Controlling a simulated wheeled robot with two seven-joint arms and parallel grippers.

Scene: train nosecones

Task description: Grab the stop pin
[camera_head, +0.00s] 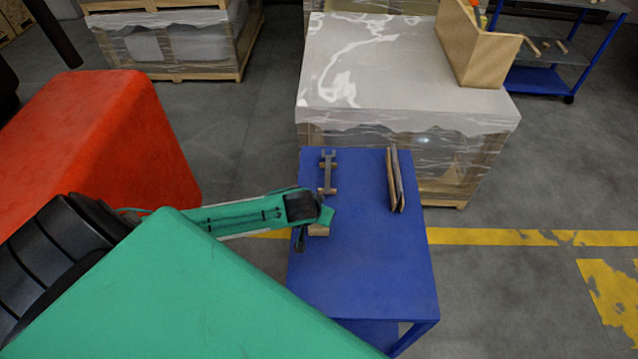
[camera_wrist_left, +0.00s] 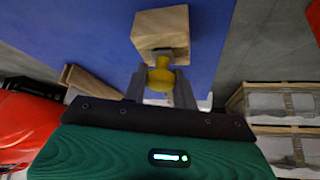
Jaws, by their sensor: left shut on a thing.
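The stop pin shows in the left wrist view as a yellow knob (camera_wrist_left: 160,75) with a grey part just behind it. A pale wooden block (camera_wrist_left: 160,28) lies beyond it on the blue table, and the grey part appears to touch it. My left gripper (camera_wrist_left: 160,88) has its two grey fingers shut on the yellow knob. In the head view my left gripper (camera_head: 302,238) is at the left side of the blue table (camera_head: 375,260), beside the wooden block (camera_head: 319,230). The pin itself is hidden there by the gripper. My right gripper is in neither view.
A grey part with wooden blocks (camera_head: 328,175) lies at the table's far left. Long brown pieces (camera_head: 396,182) lie at the far right. The table's near right is clear. A wrapped pallet (camera_head: 400,75) with a cardboard box (camera_head: 475,50) stands behind the table.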

